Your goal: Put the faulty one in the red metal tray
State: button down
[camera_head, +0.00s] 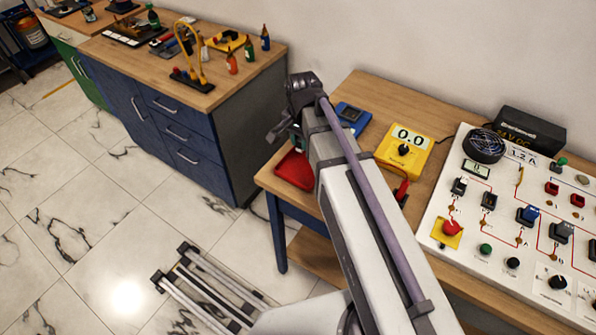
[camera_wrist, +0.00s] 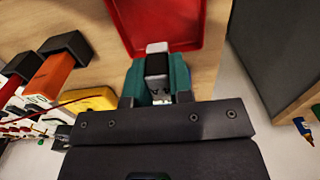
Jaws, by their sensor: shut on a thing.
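My gripper (camera_wrist: 157,80) is shut on a small block-shaped part (camera_wrist: 157,64) with a black face and pale grey sides, held between teal finger pads. A few marks on the part are too small to read. The red metal tray (camera_wrist: 190,12) shows at the top of the wrist view, beyond the held part. In the head view the tray (camera_head: 293,170) sits at the left end of the wooden bench, partly hidden by my arm. My gripper (camera_head: 284,131) is near the tray there, mostly hidden by my arm. I cannot tell the height of the part over the tray.
The white test panel (camera_head: 470,205) with switches and plug-in parts stands at right. A yellow meter (camera_head: 405,150), a blue device (camera_head: 352,117) and a black power supply (camera_head: 530,130) are on the bench. A blue cabinet (camera_head: 185,125) with bottles stands across a floor gap.

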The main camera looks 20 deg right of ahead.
aim_at(302, 170)
notch_tip(302, 170, down, 10)
jog(key=b, duration=0.9)
jog(key=shift+r, duration=0.25)
jog(key=shift+f, duration=0.15)
jog(key=c, duration=1)
grip_release()
